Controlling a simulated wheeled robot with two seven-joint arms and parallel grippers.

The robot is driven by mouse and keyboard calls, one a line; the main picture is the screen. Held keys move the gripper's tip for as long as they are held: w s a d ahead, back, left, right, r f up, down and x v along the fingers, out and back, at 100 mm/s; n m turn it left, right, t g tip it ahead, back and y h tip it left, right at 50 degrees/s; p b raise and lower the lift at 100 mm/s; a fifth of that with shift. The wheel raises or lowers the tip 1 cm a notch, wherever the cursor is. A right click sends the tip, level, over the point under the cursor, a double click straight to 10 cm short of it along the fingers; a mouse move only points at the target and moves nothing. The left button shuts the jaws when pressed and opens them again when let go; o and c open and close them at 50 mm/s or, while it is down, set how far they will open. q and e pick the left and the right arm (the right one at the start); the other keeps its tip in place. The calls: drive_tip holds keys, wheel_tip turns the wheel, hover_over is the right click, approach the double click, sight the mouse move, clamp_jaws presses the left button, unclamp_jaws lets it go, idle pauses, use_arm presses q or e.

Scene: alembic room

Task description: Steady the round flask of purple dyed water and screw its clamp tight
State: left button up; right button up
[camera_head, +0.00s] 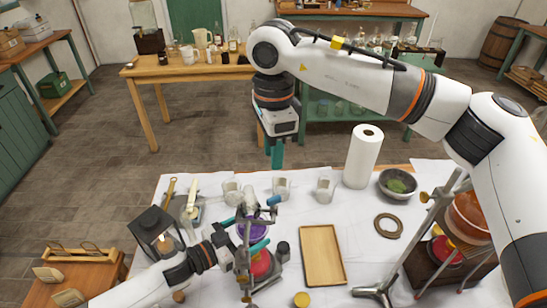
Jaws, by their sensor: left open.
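The round flask of purple dyed water (255,230) is at the lower middle, largely hidden by the stand's metalwork and my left gripper. Its clamp (251,208) is a grey metal piece at the flask's upper part, with a blue piece (273,201) at its right. My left gripper (243,234) is open, with its teal fingers at the flask, one at its upper left and one across its lower front. I cannot tell whether they touch the glass. My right gripper (277,158) points down above the table's back edge, apart from the flask. Its fingers overlap in this view.
A red object (261,262) is below the flask. Glass beakers (281,187) stand behind it. A wooden tray (323,255), paper roll (363,156), bowl (397,184) and another stand (425,228) with an orange flask (468,216) are to the right. A lantern (155,232) is at left.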

use_arm(q)
drive_tip(key=shift+o, duration=0.6)
drive_tip(key=shift+o, duration=1.4)
